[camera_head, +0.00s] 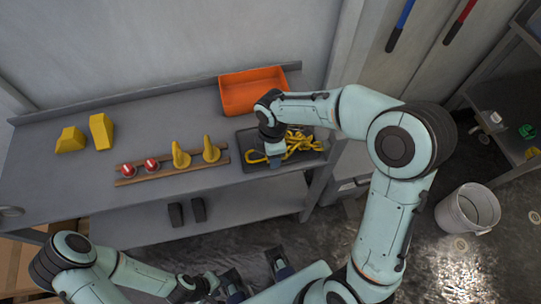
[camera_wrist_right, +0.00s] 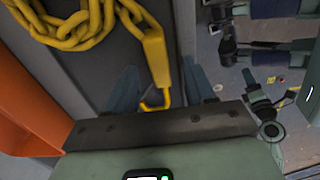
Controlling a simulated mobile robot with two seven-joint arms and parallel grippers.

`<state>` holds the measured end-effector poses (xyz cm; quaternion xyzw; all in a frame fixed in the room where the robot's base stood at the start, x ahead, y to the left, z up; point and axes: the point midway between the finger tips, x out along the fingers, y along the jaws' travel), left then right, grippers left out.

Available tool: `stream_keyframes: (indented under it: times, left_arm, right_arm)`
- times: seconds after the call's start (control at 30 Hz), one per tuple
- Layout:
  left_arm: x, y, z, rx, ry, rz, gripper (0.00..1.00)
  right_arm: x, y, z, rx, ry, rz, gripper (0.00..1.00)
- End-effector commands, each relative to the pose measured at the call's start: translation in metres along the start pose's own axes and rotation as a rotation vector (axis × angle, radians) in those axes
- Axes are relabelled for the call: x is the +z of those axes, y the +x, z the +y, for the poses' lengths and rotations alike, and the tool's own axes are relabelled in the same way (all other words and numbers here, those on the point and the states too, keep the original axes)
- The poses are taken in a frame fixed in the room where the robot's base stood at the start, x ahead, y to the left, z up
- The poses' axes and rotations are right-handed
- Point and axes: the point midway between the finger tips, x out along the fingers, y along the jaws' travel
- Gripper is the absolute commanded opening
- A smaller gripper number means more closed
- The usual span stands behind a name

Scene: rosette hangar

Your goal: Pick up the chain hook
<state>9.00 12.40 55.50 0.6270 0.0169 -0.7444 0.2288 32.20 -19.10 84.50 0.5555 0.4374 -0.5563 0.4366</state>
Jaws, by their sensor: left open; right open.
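A yellow chain (camera_head: 303,144) lies in a dark tray (camera_head: 243,138) on the grey bench. In the right wrist view its hook (camera_wrist_right: 155,60) is a yellow block ending in a small curved hook, between the two blue fingers of my right gripper (camera_wrist_right: 162,84). The fingers are apart, and I cannot tell whether either touches it. In the head view the right gripper (camera_head: 274,161) is low over the tray, and the hook end (camera_head: 256,157) shows just left of it. My left gripper (camera_head: 256,270) is open and empty at the bottom, clear of the bench.
An orange bin (camera_head: 250,92) stands behind the tray. To the left, a wooden rack (camera_head: 134,181) holds two red-topped pieces and two yellow cones (camera_head: 180,155). Yellow blocks (camera_head: 102,131) lie farther left. A white bucket (camera_head: 467,211) stands on the floor at right.

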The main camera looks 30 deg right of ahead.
Motion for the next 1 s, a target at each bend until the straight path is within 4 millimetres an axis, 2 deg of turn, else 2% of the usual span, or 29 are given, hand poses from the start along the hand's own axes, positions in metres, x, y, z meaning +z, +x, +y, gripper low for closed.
stream_keyframes:
  times: [0.2,0.23,0.3,0.4,0.77,0.87,1.0]
  left_arm:
    - [0.0,0.0,0.0,0.0,0.0,0.0,0.43]
    - [0.0,0.0,0.0,0.0,0.0,0.0,0.43]
    - [0.0,0.0,0.0,0.0,0.0,0.0,0.43]
    - [0.0,0.0,0.0,0.0,0.0,0.0,0.43]
    - [0.0,0.0,0.0,0.0,0.0,0.0,0.43]
    - [0.0,-0.001,0.0,0.0,0.0,0.001,0.43]
    - [0.0,-0.004,0.002,0.0,0.0,0.001,0.43]
  right_arm:
    - [0.0,0.001,0.0,0.001,0.001,0.0,0.54]
    - [0.0,0.001,0.0,0.001,0.001,0.0,0.5]
    - [0.0,0.001,0.0,0.001,0.001,0.0,0.28]
    - [0.0,0.001,0.0,0.001,0.001,0.0,0.0]
    - [0.0,-0.001,0.001,0.002,0.0,0.001,0.0]
    - [0.0,-0.006,0.001,0.004,0.0,0.001,0.0]
    - [0.0,-0.024,0.002,0.007,0.001,0.002,0.0]
